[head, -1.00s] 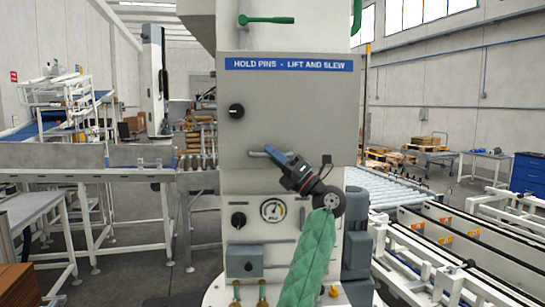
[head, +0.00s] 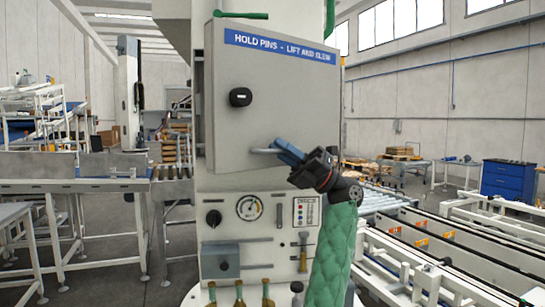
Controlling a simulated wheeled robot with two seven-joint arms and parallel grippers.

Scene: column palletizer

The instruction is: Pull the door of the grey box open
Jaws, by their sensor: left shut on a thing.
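The door (head: 270,100) of the grey box carries a blue label reading "HOLD PINS - LIFT AND SLEW", a black knob (head: 240,97) and a bar handle (head: 262,151) low down. The door stands partly open. Its left edge is swung out toward me, with a narrow dark gap beside the box (head: 203,120). The inside of the box is hidden behind the door. My left gripper (head: 283,148), with blue fingers, is shut on the handle, reaching it from the lower right. My right gripper is out of view.
Below the door is a panel with a gauge (head: 249,208), a black knob (head: 213,218) and levers. A green handle (head: 240,15) sits above the door. A roller conveyor (head: 385,200) and white frames stand at right. A white conveyor frame (head: 85,185) stands at left.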

